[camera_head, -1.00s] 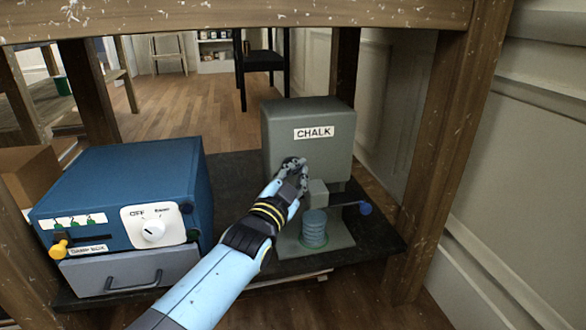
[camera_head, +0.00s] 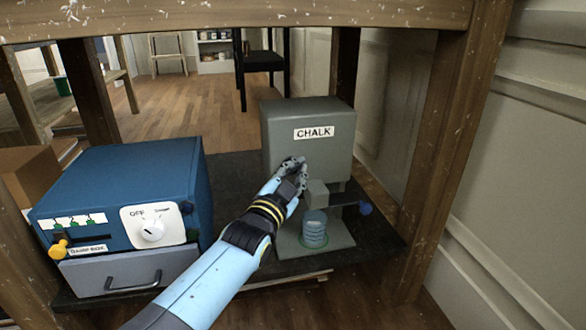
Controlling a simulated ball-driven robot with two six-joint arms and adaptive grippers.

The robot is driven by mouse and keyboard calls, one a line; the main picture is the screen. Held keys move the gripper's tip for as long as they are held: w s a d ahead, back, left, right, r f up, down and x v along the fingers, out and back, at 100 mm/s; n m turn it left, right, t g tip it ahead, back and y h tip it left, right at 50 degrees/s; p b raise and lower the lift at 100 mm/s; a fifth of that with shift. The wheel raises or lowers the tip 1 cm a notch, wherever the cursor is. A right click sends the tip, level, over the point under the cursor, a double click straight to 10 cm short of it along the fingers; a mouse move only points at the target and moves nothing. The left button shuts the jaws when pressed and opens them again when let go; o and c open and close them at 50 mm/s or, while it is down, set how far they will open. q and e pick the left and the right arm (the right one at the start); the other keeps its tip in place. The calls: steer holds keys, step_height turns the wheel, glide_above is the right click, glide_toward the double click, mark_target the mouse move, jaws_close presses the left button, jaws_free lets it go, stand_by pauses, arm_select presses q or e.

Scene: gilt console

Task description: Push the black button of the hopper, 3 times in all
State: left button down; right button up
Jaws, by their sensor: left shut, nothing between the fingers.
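The hopper (camera_head: 335,158) is a grey box labelled CHALK, standing on the dark lower shelf. A spout, a lever with a blue knob (camera_head: 365,208) and a blue-grey ribbed cup (camera_head: 314,230) are at its lower front. My left gripper (camera_head: 298,164) is shut and empty, at the hopper's front face, left of and below the label. I cannot tell whether its tips touch the face. The black button is not visible; my gripper covers part of the face. My right gripper is not in view.
A blue box (camera_head: 130,175) with a white dial, a yellow-knobbed lever and a grey drawer stands on the shelf at left. A wooden table frame (camera_head: 435,150) surrounds the shelf, with a leg at right and a beam above. A cardboard box (camera_head: 25,172) is at far left.

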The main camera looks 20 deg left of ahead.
arm_select(q)
steer(key=shift+s+d, duration=0.1)
steer(key=shift+s+d+p, duration=0.3)
steer(key=shift+s+d, duration=0.05)
steer(key=shift+s, duration=0.2)
steer(key=shift+s+d+p, duration=0.45)
steer(key=shift+s+d, duration=0.25)
steer(key=shift+s, duration=0.35)
steer(key=shift+s+d+p, duration=0.45)
steer(key=shift+s+d, duration=0.25)
steer(key=shift+s, duration=0.35)
stand_by(0.6)
